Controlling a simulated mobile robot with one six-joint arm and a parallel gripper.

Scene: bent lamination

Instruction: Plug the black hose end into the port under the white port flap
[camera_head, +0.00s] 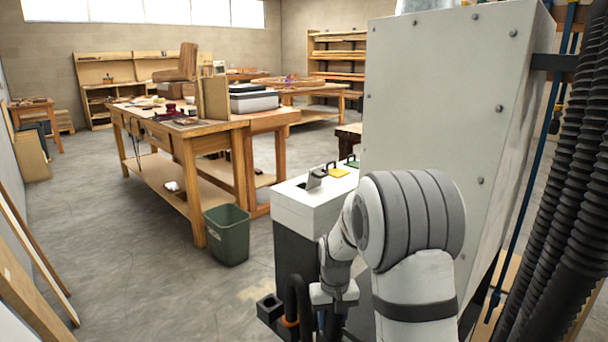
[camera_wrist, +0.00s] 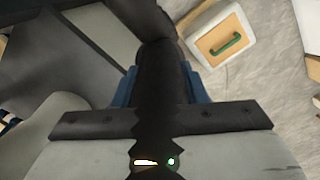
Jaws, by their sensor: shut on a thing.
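My gripper (camera_wrist: 160,92) is shut on the black hose (camera_wrist: 158,62), which runs between its two blue fingers in the wrist view. In the head view my gripper (camera_head: 335,300) is low in front of the white-topped cabinet (camera_head: 292,207), below its top. The hose (camera_head: 297,292) shows there as a bent black loop just left of the gripper, with an orange ring below it. I cannot make out the hose end. On the cabinet top a pale grey-white flap (camera_head: 314,179) stands raised by a dark opening. A yellow flap (camera_head: 339,172) and a green flap (camera_head: 352,162) lie behind it.
A tall grey cabinet (camera_head: 430,110) rises right behind the port top. A black square part (camera_head: 270,307) sticks out left of the hose. Thick ribbed hoses (camera_head: 565,180) hang at right. A green bin (camera_head: 227,236) and a wooden workbench (camera_head: 190,150) stand left; floor between is clear.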

